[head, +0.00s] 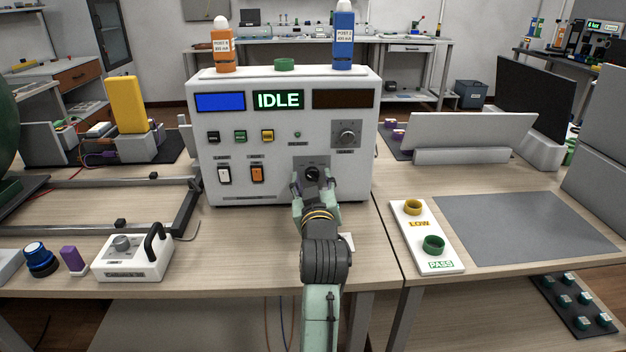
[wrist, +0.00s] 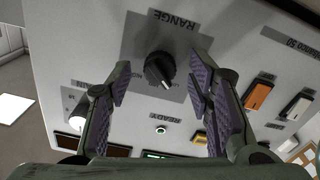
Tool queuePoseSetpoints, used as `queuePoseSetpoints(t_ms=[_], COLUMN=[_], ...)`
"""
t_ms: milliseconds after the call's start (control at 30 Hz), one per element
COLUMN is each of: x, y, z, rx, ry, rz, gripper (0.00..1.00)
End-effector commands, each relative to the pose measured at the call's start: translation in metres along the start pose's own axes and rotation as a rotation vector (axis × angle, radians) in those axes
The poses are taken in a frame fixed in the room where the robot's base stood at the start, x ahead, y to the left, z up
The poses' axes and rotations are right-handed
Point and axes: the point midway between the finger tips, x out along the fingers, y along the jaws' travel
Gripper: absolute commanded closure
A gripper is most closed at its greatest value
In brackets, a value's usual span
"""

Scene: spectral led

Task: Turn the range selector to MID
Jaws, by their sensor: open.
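The range selector is a black knob (head: 312,173) on a grey plate low on the front of the white instrument box (head: 230,190). In the wrist view the knob (wrist: 158,68) sits beneath the upside-down word RANGE, with a pale pointer mark toward its lower right. My gripper (head: 313,187) is at the panel in front of the knob. In the wrist view its purple-padded fingers (wrist: 161,88) are apart, one on each side of the knob, with gaps showing on both sides.
A display (head: 279,100) reads IDLE. Another knob (head: 347,135) is above and right of the selector; two rocker switches (head: 240,173) are to its left. A handled white box (head: 132,256) stands at front left. A white board (head: 427,237) marked LOW and PASS lies right.

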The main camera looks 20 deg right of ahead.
Motion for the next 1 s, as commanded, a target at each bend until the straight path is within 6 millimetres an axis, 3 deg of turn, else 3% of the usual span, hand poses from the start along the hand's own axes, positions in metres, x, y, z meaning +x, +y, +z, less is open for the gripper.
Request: queuePoseSetpoints(t_ms=[333,1000], x=[0.0039,0.0037], y=[0.0,0.0001], z=[-0.0002,0.0001], rx=[0.0,0.0], ry=[0.001,0.001], rz=[0.001,0.0], gripper=[0.54,0.98])
